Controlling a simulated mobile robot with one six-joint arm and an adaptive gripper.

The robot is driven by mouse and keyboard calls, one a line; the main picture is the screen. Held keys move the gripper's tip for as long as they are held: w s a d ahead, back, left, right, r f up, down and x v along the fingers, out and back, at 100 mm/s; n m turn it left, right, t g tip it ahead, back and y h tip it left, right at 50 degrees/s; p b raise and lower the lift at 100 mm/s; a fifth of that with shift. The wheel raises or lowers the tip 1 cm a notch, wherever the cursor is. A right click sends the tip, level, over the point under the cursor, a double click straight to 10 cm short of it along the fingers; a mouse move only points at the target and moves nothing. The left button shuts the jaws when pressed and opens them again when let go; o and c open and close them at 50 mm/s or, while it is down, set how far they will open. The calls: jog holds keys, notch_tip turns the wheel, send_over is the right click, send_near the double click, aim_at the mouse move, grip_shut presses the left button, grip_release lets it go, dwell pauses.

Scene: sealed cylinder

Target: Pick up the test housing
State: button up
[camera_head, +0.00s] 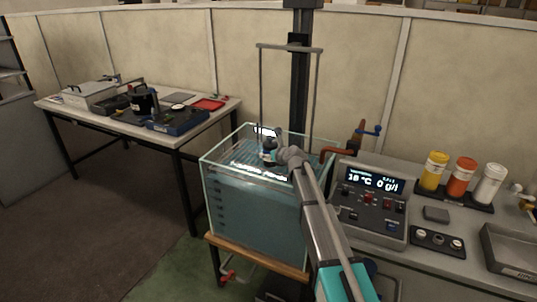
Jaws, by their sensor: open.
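My arm reaches from the lower right to the glass water tank (208,200). My gripper (268,158) is a small dark shape over the tank's open top, near the water. It looks open, and I see nothing clearly held in it. A black upright cylindrical object (143,101) stands on the left table (190,139) among other gear; it may be the test housing, but it is too small to be sure. It is well apart from my gripper, to its left.
A tall dark column with a grey hanging frame (290,47) rises behind the tank. A control box (372,205) with a lit display stands right of it, beside yellow, orange and white bottles (461,177). A red tray (208,104) lies on the left table. The floor at left is clear.

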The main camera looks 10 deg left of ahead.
aim_at(270, 146)
jog(key=shift+c, duration=0.3)
jog(key=c, duration=1)
jog(key=shift+r, duration=0.2)
notch_tip(270, 146, up, 3)
jog(key=p, duration=0.3)
jog(key=shift+f, duration=0.1)
jog(key=s+d+r+p, duration=0.1)
jog(key=r+p, duration=0.1)
jog(key=s+d+r+p, duration=0.1)
jog(key=r+p, duration=0.1)
jog(key=s+d+r+p, duration=0.1)
jog(key=s+r+p, duration=0.1)
jog(key=shift+s+d+r+p, duration=0.1)
jog(key=shift+d+r+p, duration=0.05)
jog(key=shift+r+p, duration=0.25)
jog(key=p+v, duration=0.3)
jog(key=v, duration=0.6)
jog(key=shift+d+f, duration=0.15)
jog(key=shift+d, duration=0.1)
